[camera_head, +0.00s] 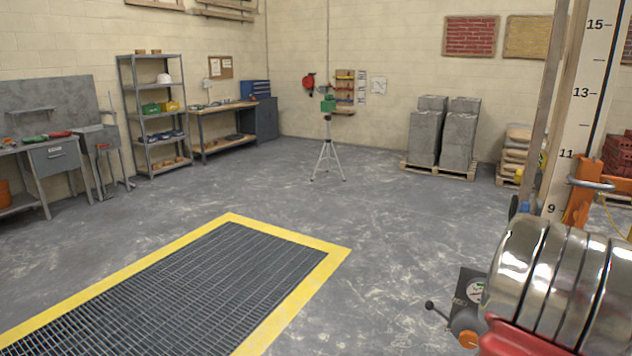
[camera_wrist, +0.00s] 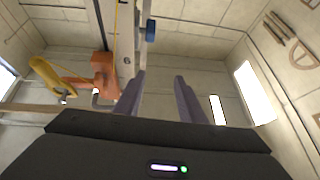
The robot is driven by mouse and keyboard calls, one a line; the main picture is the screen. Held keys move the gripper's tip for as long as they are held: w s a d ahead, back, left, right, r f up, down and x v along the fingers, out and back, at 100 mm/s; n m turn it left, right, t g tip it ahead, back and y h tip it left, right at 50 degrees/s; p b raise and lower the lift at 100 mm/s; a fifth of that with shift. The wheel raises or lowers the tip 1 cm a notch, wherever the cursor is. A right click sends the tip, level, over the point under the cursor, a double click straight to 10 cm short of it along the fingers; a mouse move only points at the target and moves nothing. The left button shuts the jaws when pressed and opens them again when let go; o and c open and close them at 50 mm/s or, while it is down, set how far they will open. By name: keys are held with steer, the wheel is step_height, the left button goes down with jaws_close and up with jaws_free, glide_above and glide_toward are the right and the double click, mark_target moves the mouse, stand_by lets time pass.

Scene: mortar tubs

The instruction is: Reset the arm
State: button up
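My gripper (camera_wrist: 159,88) shows in the wrist view, with two grey-purple fingers standing apart and nothing between them. It is open and empty. Past the fingers are an orange bracket with a metal hook (camera_wrist: 103,72) and an upright pale post, both left of the fingers. A blue part (camera_wrist: 150,31) shows just above the gap between them. My gripper cannot be made out in the head view.
In the head view, a banded shiny metal body (camera_head: 545,275) fills the lower right, beside a numbered staff (camera_head: 590,75). A yellow-edged floor grate (camera_head: 215,285) lies at lower left. A tripod (camera_head: 328,150) stands mid-room; grey blocks (camera_head: 460,140) stand behind. The middle floor is clear.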

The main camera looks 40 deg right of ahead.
steer(key=w+a+n+y, duration=0.2)
steer(key=w+a+y, duration=0.3)
steer(key=w+a, duration=0.5)
steer(key=w+a+n+y, duration=0.1)
steer(key=w+a+y, duration=0.4)
steer(key=w, duration=0.8)
steer(key=w+a+f+n+g+y, duration=0.1)
steer(key=w+a+f+n+y, duration=0.1)
steer(key=a, duration=0.7)
steer(key=w+a+f+n+y, duration=0.1)
steer(key=a+f+y, duration=0.15)
steer(key=a, duration=0.75)
steer(key=s+a+f+n+g+y, duration=0.2)
steer(key=s+a, duration=0.5)
steer(key=a, duration=0.5)
steer(key=s+a+f+n+g+y, duration=0.2)
steer(key=s+a, duration=0.6)
steer(key=a, duration=0.4)
steer(key=shift+s+a+f+n+g+y, duration=0.15)
steer(key=shift+a+f+n+g+y, duration=0.2)
steer(key=shift+n+g+y, duration=0.65)
steer(key=shift+m+y, duration=0.25)
steer(key=shift+m, duration=0.05)
steer(key=shift+c, duration=0.5)
steer(key=shift+d, duration=0.15)
